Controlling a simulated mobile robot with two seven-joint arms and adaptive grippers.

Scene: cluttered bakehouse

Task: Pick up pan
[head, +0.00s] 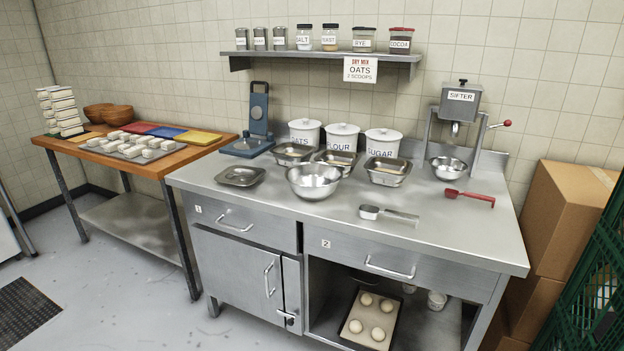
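Several things could be the pan. A shallow, dark-edged steel pan (240,177) lies at the left of the steel counter, apart from the other ware. A dark baking tray (371,317) with several dough balls on a pale sheet sits in the open bay below drawer 2. Neither of my grippers is in view.
The steel counter (300,211) also holds a mixing bowl (314,182), a scoop (387,215), a red-handled scoop (470,198), a sifter (460,105) with a bowl, and labelled canisters. Its front edge is mostly clear. Cardboard boxes (570,215) and green crates (590,290) crowd the right.

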